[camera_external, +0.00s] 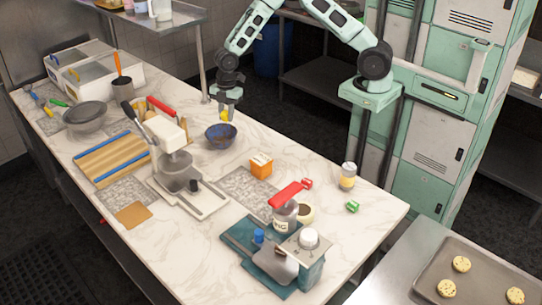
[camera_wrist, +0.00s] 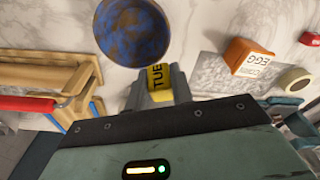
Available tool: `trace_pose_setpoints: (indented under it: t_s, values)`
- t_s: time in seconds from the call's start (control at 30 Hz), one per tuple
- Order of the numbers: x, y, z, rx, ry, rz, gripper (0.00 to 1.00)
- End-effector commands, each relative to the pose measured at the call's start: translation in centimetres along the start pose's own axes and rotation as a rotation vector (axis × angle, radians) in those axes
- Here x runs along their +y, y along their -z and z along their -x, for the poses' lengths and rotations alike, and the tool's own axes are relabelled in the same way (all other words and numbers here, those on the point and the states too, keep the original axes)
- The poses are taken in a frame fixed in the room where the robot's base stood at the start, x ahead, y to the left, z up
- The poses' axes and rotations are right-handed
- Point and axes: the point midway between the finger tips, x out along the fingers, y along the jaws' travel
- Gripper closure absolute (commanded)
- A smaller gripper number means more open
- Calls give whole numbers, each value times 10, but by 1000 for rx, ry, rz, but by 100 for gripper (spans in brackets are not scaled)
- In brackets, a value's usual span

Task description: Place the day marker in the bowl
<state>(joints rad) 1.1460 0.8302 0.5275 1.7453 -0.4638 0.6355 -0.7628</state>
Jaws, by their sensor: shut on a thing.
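The day marker (camera_wrist: 157,78) is a small yellow piece with dark "TUE" lettering in the wrist view. My gripper (camera_wrist: 166,88) is shut on it, with grey fingers around its sides. In the external view the yellow marker (camera_external: 225,116) shows at the tip of my gripper (camera_external: 227,108), just above the back rim of the bowl. The bowl (camera_external: 220,138) is blue and brown and stands on the marble counter. In the wrist view the bowl (camera_wrist: 133,30) lies just beyond the marker, up and to the left. Its inside looks empty.
An orange egg box (camera_external: 261,166) stands right of the bowl. A stand mixer (camera_external: 178,165) and a wooden board (camera_external: 110,158) are to the left. The counter around the bowl's right side is clear.

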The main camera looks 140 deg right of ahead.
Motion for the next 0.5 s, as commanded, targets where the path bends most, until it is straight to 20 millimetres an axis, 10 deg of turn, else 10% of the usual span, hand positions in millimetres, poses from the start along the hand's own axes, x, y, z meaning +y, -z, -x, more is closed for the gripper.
trace_pose_setpoints:
  t_s: [0.37,0.5]
  values:
    - [38,-17,64,229,-84,-346,99]
    - [37,-20,38,246,-84,-349,99]
